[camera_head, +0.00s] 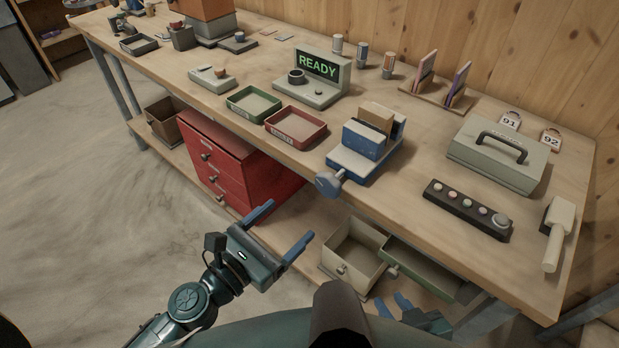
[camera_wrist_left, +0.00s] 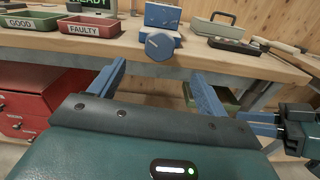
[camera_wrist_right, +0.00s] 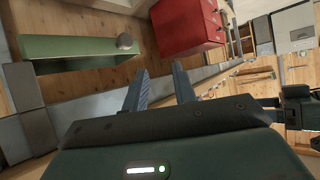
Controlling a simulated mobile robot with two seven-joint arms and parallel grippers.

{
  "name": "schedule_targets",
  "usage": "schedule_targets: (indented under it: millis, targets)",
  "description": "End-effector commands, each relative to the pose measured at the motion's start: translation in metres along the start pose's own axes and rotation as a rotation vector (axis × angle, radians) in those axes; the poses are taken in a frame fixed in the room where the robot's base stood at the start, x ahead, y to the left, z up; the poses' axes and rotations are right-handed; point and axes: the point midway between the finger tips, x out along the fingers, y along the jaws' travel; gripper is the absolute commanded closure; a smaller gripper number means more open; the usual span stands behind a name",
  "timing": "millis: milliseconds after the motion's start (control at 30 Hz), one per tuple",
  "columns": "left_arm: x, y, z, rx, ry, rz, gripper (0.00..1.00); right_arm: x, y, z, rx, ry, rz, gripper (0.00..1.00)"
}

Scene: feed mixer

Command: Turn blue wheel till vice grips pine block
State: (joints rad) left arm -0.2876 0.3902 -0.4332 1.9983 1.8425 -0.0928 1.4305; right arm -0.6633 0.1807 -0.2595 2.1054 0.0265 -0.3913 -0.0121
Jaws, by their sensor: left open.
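The blue wheel (camera_head: 329,184) sticks out from the front of the blue vice (camera_head: 350,165) at the bench's front edge. The wheel faces me in the left wrist view (camera_wrist_left: 159,46). The pine block (camera_head: 376,115) stands upright between the vice's jaws, its lower part hidden by the front jaw. I cannot tell whether both jaws touch it. My left gripper (camera_head: 286,224) is open and empty, in front of and below the wheel, not touching it. My right gripper (camera_wrist_right: 160,72) is open and empty, low near the open drawers and away from the vice.
Green (camera_head: 254,103) and red (camera_head: 296,127) trays lie left of the vice, with a READY display (camera_head: 318,66) behind. A button strip (camera_head: 467,210), grey toolbox (camera_head: 497,155) and mallet (camera_head: 557,235) lie right. Open drawers (camera_head: 352,252) jut out below the bench.

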Motion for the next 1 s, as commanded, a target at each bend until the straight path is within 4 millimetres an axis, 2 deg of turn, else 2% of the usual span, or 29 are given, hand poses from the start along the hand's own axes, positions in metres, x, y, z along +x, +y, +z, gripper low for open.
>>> schedule_targets:
  millis: [167, 600, 800, 1000]
  targets:
    - [0.019, 0.001, 0.004, -0.011, -0.003, 0.002, 0.23, -0.006, -0.001, -0.001, 0.0, -0.014, -0.002, 0.73]
    - [0.106, 0.001, 0.002, -0.008, -0.002, 0.001, 0.23, -0.008, 0.003, 0.005, 0.021, -0.051, 0.019, 0.73]
    - [0.126, 0.0, 0.001, -0.008, -0.001, 0.001, 0.23, -0.006, 0.005, 0.003, 0.019, -0.044, 0.022, 0.73]
    - [0.131, 0.0, 0.0, -0.007, 0.0, 0.001, 0.23, -0.005, 0.005, 0.001, 0.017, -0.041, 0.023, 0.73]
